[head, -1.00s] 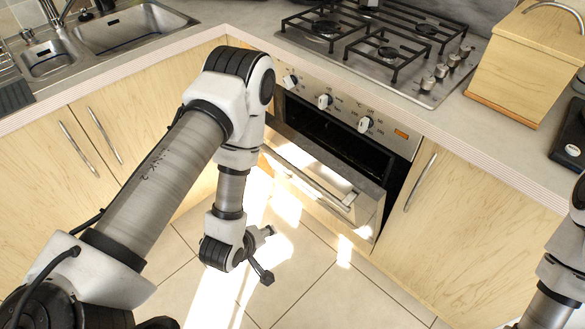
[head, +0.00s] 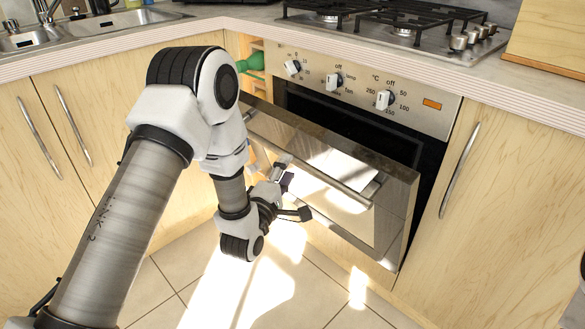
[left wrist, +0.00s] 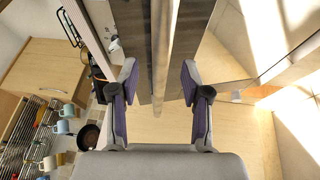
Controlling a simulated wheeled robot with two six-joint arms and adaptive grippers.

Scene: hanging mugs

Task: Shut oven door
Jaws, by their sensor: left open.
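The oven door (head: 352,219) is part-way open in the head view, tilted out from the dark oven opening (head: 340,120). A long bar handle (head: 318,178) runs across its front. My left gripper (head: 296,197) is open and empty in front of the door, below the handle's left part. In the left wrist view, my left gripper (left wrist: 160,82) has its two purple-padded fingers spread, and the handle (left wrist: 162,45) lines up between them. I cannot tell whether they touch it. My right gripper is out of view.
The oven's control panel (head: 360,88) with knobs is above the door, and the gas hob (head: 400,25) is on the counter. Wooden cupboards (head: 500,190) flank the oven. A green bottle (head: 251,62) lies in a rack left of it. Tiled floor (head: 330,290) is clear below.

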